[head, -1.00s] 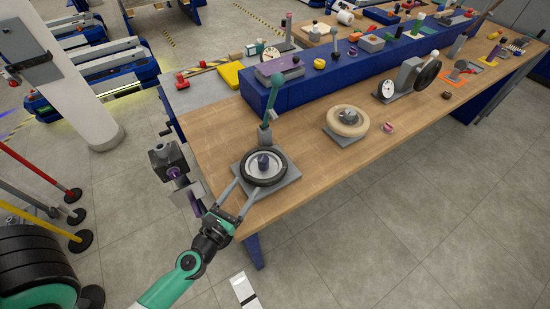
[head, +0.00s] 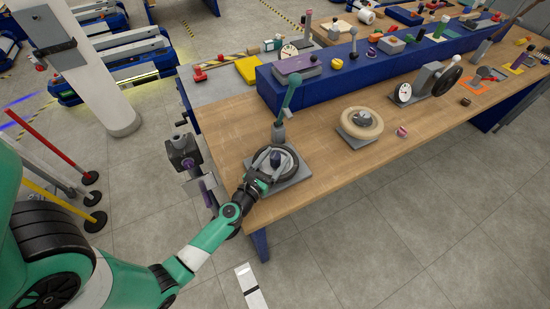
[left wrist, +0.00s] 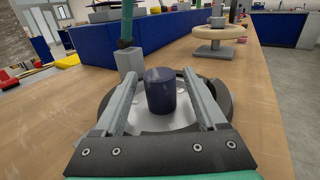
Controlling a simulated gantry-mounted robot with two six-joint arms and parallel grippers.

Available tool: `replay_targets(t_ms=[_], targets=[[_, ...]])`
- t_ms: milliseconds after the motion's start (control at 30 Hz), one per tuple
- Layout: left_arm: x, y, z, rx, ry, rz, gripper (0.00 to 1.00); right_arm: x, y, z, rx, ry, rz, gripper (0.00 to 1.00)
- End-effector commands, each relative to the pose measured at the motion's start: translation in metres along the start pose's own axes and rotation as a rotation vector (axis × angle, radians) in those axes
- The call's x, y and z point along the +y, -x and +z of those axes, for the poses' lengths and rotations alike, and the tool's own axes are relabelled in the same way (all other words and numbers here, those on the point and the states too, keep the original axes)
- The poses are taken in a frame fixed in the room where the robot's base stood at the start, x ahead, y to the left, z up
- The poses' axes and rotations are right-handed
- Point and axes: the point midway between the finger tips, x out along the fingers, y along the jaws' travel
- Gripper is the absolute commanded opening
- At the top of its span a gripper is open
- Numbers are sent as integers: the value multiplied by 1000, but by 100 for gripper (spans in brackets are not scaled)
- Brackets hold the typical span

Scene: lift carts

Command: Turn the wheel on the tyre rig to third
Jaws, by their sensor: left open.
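The tyre rig is a black tyre with a pale centre (head: 293,168) lying flat on a grey base plate (head: 297,182) at the near left corner of the wooden bench. A dark blue knob (left wrist: 160,92) stands upright at its middle. A grey post with a green lever (head: 289,97) rises behind it. My left gripper (head: 267,163) is over the near side of the tyre. In the left wrist view its two grey fingers (left wrist: 164,75) are open, one on each side of the knob, with gaps visible. No position marks are readable. My right gripper is not in view.
A cream wheel on a grey stand (head: 360,123) is further right along the bench. A blue raised shelf (head: 330,77) runs behind. A grey vice-like device (head: 183,155) is at the bench's left end. Bare wood lies between the two wheels.

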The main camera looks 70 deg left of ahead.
Motion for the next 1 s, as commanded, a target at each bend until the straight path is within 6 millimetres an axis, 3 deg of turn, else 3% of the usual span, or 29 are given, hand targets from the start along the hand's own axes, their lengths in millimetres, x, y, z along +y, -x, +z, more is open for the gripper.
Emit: replay_targets(t_ms=[33,433,1000], targets=[[0,0,0,0,0,0,70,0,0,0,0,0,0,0],[0,0,0,0,0,0,0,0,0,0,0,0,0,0],[0,0,0,0,0,0,0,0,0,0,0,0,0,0]])
